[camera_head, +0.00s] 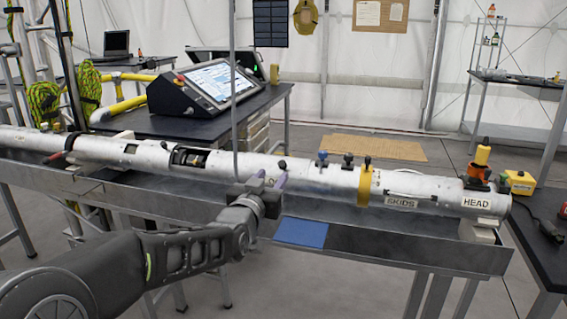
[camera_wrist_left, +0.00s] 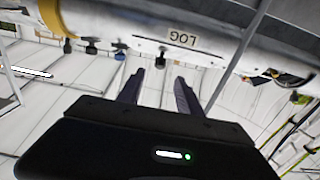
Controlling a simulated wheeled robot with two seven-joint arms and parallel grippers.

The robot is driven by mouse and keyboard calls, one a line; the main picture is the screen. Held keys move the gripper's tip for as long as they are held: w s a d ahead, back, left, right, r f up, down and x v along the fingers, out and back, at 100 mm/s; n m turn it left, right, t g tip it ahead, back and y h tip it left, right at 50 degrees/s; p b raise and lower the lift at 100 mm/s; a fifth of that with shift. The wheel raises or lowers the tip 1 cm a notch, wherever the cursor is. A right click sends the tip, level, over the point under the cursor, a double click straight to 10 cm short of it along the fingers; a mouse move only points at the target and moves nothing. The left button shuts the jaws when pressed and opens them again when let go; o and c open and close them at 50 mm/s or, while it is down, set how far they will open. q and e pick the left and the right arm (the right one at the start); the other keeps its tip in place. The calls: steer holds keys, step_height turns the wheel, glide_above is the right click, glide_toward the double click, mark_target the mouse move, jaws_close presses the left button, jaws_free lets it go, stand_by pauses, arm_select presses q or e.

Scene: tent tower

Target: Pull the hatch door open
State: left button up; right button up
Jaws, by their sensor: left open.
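A long white tube (camera_head: 320,177) lies across the grey trough. A small dark knob (camera_head: 282,164) stands on it just beyond my left gripper (camera_head: 270,179). The left gripper is open and empty, with its fingers pointing at the tube. In the left wrist view a dark knob (camera_wrist_left: 162,48) shows under a LOG label (camera_wrist_left: 181,37), ahead of the gap between the fingertips (camera_wrist_left: 159,74) and apart from them. I cannot make out the hatch door's outline, or whether it is open or shut. My right gripper is not in view.
A yellow band (camera_head: 365,185) and blue and black valves (camera_head: 322,158) stand on the tube to the right. A dark opening (camera_head: 190,157) is to the left. A blue pad (camera_head: 301,232) lies in the trough (camera_head: 380,240). A thin vertical pole (camera_head: 233,90) passes behind the gripper area.

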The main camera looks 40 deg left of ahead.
mark_target(281, 165)
arm_select(q)
steer(key=shift+p+x, duration=0.5)
steer(key=shift+x, duration=3.35)
jaws_close()
